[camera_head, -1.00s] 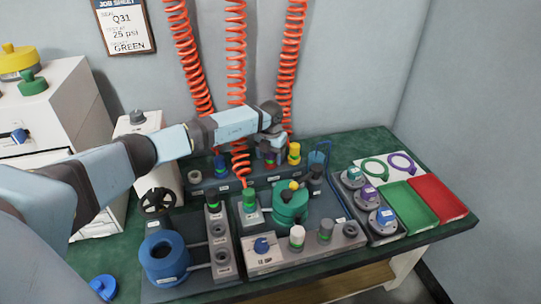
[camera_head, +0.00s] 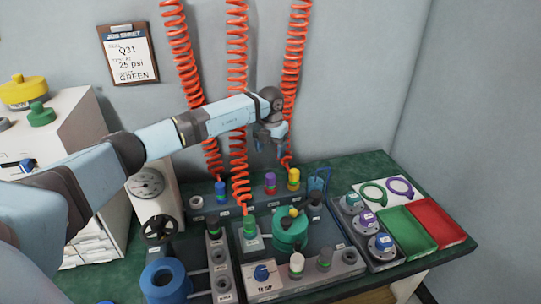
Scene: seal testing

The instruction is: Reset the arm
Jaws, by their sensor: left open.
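My left arm comes in from the left and reaches across the back of the bench in the head view. Its gripper (camera_head: 270,143) hangs in the air above the back manifold, in front of the orange coiled hoses. The gripper is open, and I see nothing held in it. It is small and partly hidden by the wrist. My right gripper is not in view.
A green seal-test fixture (camera_head: 290,231) stands mid-bench. A back manifold (camera_head: 230,201) carries coloured connectors. Green (camera_head: 404,231) and red (camera_head: 438,222) trays lie at right. Orange hoses (camera_head: 238,90) hang behind the arm. A gauge (camera_head: 148,183) and a blue ring (camera_head: 165,281) are at left.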

